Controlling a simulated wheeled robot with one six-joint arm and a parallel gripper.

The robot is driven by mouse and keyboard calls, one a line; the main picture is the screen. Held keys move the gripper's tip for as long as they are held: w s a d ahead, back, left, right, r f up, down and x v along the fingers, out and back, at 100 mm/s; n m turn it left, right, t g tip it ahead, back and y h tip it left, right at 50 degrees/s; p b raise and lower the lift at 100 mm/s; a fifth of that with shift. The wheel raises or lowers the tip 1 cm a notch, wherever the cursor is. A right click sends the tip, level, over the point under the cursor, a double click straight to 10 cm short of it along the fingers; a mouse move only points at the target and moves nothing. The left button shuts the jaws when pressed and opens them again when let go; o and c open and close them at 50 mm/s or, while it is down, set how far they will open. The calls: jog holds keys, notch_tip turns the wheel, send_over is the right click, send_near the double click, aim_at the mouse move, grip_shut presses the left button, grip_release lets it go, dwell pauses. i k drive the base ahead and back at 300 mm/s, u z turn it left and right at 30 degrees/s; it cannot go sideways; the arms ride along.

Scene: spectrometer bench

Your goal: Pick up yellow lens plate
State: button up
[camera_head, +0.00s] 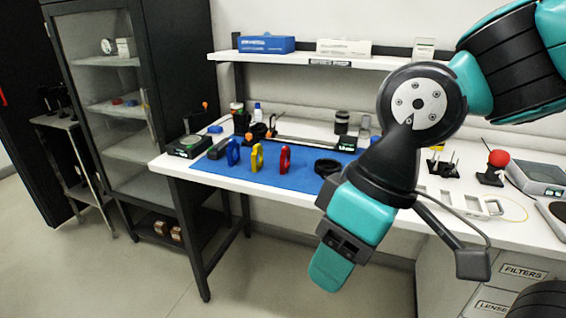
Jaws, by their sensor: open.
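The yellow lens plate (256,158) stands upright on a blue mat (238,181) near the front of the white bench. A blue lens plate (233,152) stands to its left and a red lens plate (284,158) to its right. All three are apart from each other. My gripper (331,268) hangs in front of the bench, to the right of the yellow plate and lower in the picture, and points downward. It is open and I see nothing held in it; its fingers show only partly from this side.
A dark ring (327,167) lies on the mat behind my arm. A rail with optical parts (290,140) runs along the back of the mat. A red-topped joystick (493,167) stands at right. A glass cabinet (105,100) is at left. The floor before the bench is clear.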

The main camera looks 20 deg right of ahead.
aim_at(257, 156)
jog(key=u, duration=0.2)
jog(key=i, duration=1.1)
jog(key=u, duration=0.75)
